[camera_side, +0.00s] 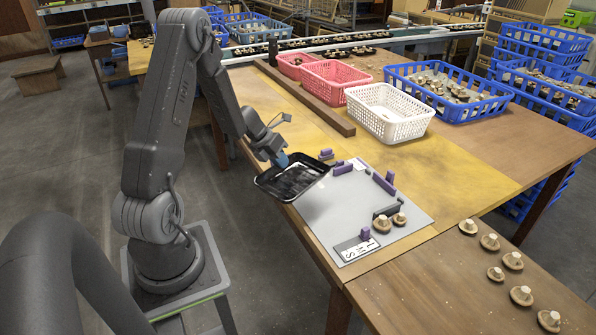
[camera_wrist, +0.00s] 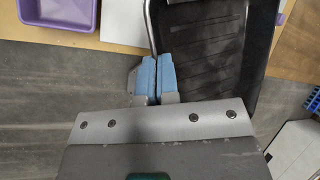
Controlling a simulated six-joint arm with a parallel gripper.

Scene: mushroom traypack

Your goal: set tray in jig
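The black tray (camera_side: 283,190) hangs tilted at the table's left edge, beside the jig board and partly overlapping it in the side view. My gripper (camera_side: 281,160) is shut on the tray's rim, with blue fingertips (camera_wrist: 155,78) pinching it in the wrist view. The tray's ribbed inside (camera_wrist: 208,45) looks empty there. The jig is a pale grey board (camera_side: 345,215) with purple blocks (camera_side: 384,184) around an open area. Part of the board (camera_wrist: 122,22) shows beyond the fingers in the wrist view. The tray's near underside is hidden.
Two mushrooms (camera_side: 399,219) and a dark block (camera_side: 386,210) sit at the board's right side. A size card (camera_side: 357,248) lies at its front. Several mushrooms (camera_side: 490,242) lie on the front table. White (camera_side: 390,112), pink (camera_side: 338,82) and blue baskets (camera_side: 447,92) stand behind.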

